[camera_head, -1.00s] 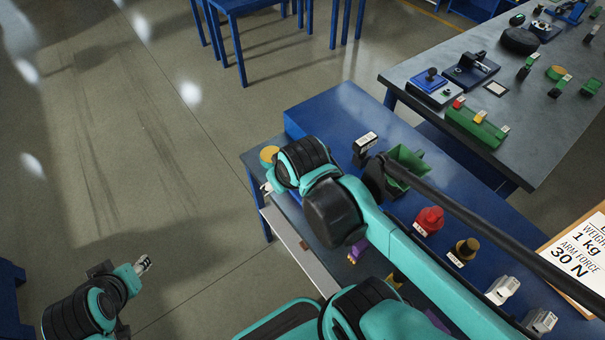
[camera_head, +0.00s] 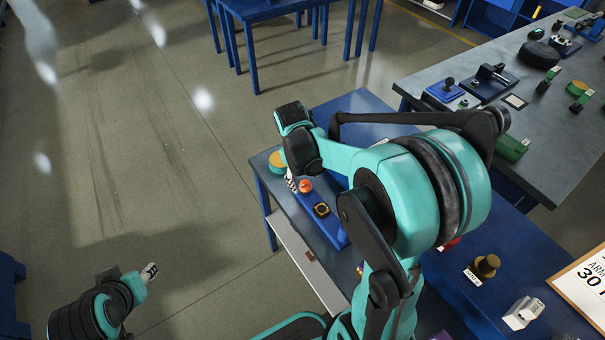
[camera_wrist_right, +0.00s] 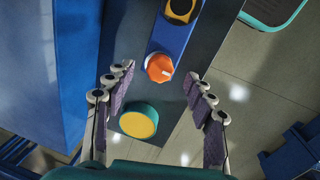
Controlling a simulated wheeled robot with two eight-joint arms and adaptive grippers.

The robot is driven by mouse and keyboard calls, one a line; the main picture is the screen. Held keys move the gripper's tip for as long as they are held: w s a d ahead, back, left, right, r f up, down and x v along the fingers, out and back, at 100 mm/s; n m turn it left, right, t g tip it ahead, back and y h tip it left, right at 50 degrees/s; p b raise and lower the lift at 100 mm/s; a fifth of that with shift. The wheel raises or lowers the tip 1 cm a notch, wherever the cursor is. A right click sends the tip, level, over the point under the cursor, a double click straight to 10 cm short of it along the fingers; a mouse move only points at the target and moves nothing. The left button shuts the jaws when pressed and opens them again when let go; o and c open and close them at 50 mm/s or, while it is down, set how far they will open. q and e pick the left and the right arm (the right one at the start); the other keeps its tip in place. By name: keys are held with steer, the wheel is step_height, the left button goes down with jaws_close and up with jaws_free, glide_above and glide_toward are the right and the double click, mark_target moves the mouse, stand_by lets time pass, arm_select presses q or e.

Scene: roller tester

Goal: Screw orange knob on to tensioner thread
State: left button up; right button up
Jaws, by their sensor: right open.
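The orange knob (camera_head: 305,186) is at the far end of a blue fixture (camera_head: 330,227) on the table. In the right wrist view the knob (camera_wrist_right: 159,68) shows from above, with a pale mark on its side. My right gripper (camera_wrist_right: 160,92) is open, its fingers on either side of the knob and apart from it. In the head view this gripper (camera_head: 292,181) is mostly hidden by its own wrist. I cannot make out the tensioner thread; whatever is under the knob is hidden. My left gripper (camera_head: 149,271) hangs over the floor at lower left, its opening unclear.
A teal cylinder with a yellow top (camera_wrist_right: 138,122) stands close to the knob. A dark square part with a yellow ring (camera_head: 321,209) sits on the fixture. A brass-coloured knob (camera_head: 486,265) and a white part (camera_head: 523,313) are on the blue table (camera_head: 350,103) at right.

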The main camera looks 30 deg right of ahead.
mark_target(305, 181)
steer(key=shift+d+f+b, duration=0.2)
steer(key=shift+f+b, duration=0.2)
steer(key=shift+f, duration=0.95)
jaws_close()
steer(key=shift+w+d+g+y, duration=0.1)
steer(key=shift+w+g+y, duration=0.2)
steer(key=shift+g, duration=0.1)
steer(key=shift+w+d+g+y, duration=0.15)
steer(key=shift+g+y, duration=0.15)
steer(key=shift+g, duration=0.2)
